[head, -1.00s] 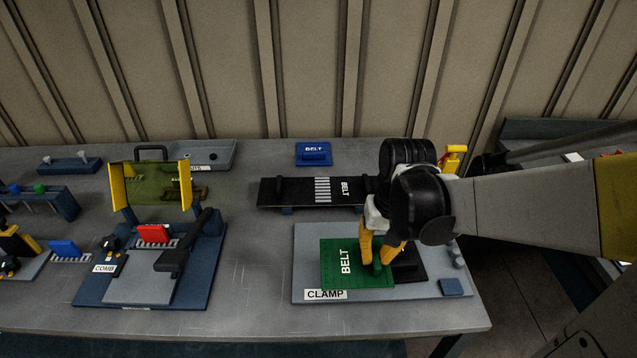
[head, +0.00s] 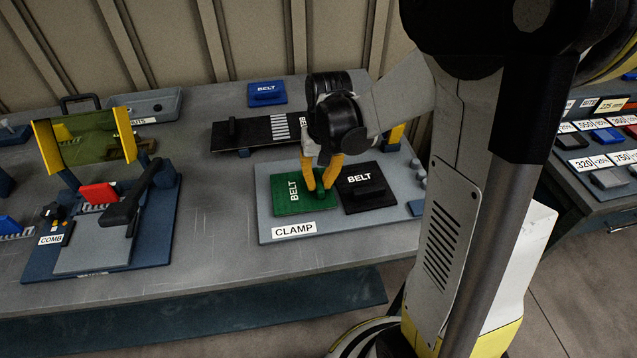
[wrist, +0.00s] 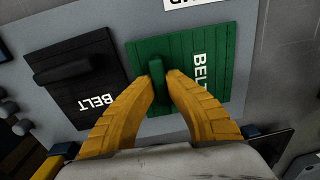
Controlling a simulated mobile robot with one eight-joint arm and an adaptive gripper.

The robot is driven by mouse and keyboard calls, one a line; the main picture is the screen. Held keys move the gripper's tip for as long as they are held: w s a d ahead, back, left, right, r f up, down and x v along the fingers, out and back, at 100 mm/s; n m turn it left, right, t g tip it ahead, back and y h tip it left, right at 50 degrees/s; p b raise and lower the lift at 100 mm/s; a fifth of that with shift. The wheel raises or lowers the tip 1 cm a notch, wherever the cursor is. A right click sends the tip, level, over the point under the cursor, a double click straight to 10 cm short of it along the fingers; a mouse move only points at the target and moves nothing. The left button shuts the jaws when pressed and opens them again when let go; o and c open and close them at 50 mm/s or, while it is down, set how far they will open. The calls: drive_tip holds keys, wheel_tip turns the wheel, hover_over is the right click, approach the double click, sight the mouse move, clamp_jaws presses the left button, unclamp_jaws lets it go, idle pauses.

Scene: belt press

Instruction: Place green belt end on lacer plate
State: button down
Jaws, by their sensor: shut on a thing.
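The green belt end (head: 290,197), marked BELT, lies flat on the left part of the grey CLAMP plate (head: 345,223). My gripper (head: 320,188) is shut on its upright green handle, its yellow fingers coming from above. In the wrist view, the fingertips (wrist: 158,84) pinch the handle at the edge of the green belt end (wrist: 208,55). A black belt end (head: 365,190) lies close beside it on the right, with its own handle. No plate is labelled as the lacer; a blue-based press with a bare grey plate (head: 95,255) and black lever stands at left.
A yellow-sided guard (head: 95,140) and a red block (head: 98,194) are on the press. A black belt strip (head: 235,138) and a blue BELT block (head: 267,93) lie behind the clamp. Bare table (head: 205,235) separates the press and clamp.

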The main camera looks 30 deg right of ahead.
drive_tip(key=shift+f, duration=0.15)
drive_tip(key=c, duration=1.5)
unclamp_jaws()
drive_tip(key=shift+c, duration=0.2)
